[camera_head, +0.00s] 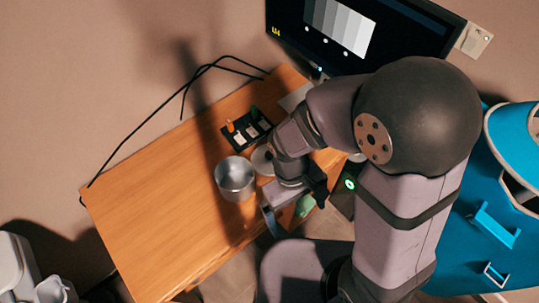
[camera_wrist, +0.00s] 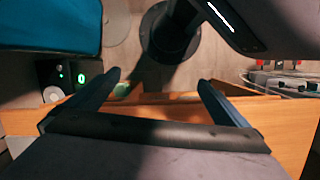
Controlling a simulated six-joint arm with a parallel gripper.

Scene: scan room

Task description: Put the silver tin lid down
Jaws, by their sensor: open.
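The open silver tin (camera_head: 236,180) stands upright on the wooden table. A flat grey disc (camera_head: 262,160), which looks like the silver tin lid, lies on the table just right of the tin, partly hidden behind my arm. My gripper (camera_head: 292,204) is over the table's front edge, right of and nearer than the tin. In the wrist view my gripper (camera_wrist: 160,80) has its two fingers wide apart with nothing between them. The tin and the lid are not seen in the wrist view.
A black tray (camera_head: 246,130) with small items, one orange, sits at the back. A green object (camera_head: 305,205) is beside my gripper. A black box with a green light (camera_head: 348,184) stands to the right. A black cable (camera_head: 150,115) runs behind. The table's left part is clear.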

